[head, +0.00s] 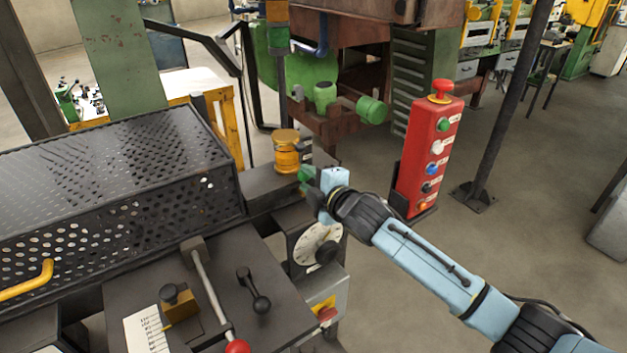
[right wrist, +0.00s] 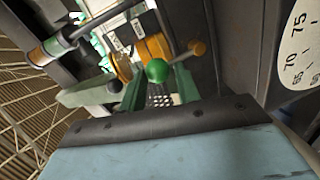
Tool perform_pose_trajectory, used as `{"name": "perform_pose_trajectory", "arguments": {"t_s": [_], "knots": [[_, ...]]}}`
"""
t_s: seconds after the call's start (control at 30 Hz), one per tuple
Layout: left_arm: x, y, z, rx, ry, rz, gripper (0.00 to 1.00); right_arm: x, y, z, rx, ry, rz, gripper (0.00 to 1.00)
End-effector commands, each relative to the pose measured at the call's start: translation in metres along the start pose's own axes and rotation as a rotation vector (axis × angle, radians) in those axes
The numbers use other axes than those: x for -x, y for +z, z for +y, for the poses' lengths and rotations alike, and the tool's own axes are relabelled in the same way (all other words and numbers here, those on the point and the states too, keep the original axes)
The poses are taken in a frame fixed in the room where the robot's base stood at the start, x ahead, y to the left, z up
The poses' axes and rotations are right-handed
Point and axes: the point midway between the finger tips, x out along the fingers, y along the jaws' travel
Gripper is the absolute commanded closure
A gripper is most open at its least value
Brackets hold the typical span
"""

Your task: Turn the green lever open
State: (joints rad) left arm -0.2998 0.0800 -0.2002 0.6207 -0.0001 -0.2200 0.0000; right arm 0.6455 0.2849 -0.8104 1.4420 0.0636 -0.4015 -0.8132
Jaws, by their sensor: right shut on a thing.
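The green lever's round knob (head: 305,173) shows in the head view beside the dark machine block, just right of an orange-yellow cylinder. My right gripper (head: 310,187) reaches it from the right and is shut on the lever. In the right wrist view the green ball knob (right wrist: 157,70) sits between the two greenish fingers of the right gripper (right wrist: 158,88). The lever's shaft is mostly hidden by the gripper in the head view. My left gripper is not in view.
The orange-yellow cylinder (head: 287,152) stands close to the gripper. A white dial (head: 318,243) is below it. A red button post (head: 431,150) stands to the right, behind my right forearm. A perforated black cover (head: 110,185) and a red-knobbed lever (head: 210,290) lie left.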

Motion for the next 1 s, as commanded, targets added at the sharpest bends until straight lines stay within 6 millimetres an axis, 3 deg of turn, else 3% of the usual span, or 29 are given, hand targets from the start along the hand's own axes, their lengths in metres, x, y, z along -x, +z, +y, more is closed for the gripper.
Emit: {"name": "perform_pose_trajectory", "arguments": {"t_s": [0.03, 0.07, 0.1, 0.37, 0.77, 1.0], "knots": [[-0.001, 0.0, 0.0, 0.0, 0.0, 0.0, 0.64, 0.0, -0.001, -0.015, 0.0, -0.028, -0.003, 1.0], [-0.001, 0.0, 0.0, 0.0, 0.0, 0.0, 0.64, 0.0, -0.001, -0.015, 0.0, -0.028, -0.003, 1.0], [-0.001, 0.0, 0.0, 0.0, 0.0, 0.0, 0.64, 0.0, -0.001, -0.015, 0.0, -0.028, -0.003, 0.65], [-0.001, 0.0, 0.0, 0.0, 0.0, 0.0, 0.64, 0.001, 0.0, -0.012, -0.001, -0.023, -0.004, 0.31], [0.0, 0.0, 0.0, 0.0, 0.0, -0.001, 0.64, 0.006, 0.0, -0.008, 0.0, -0.014, -0.001, 0.31], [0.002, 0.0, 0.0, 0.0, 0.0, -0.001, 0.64, 0.038, 0.0, -0.007, 0.0, -0.014, 0.0, 0.31]]}}
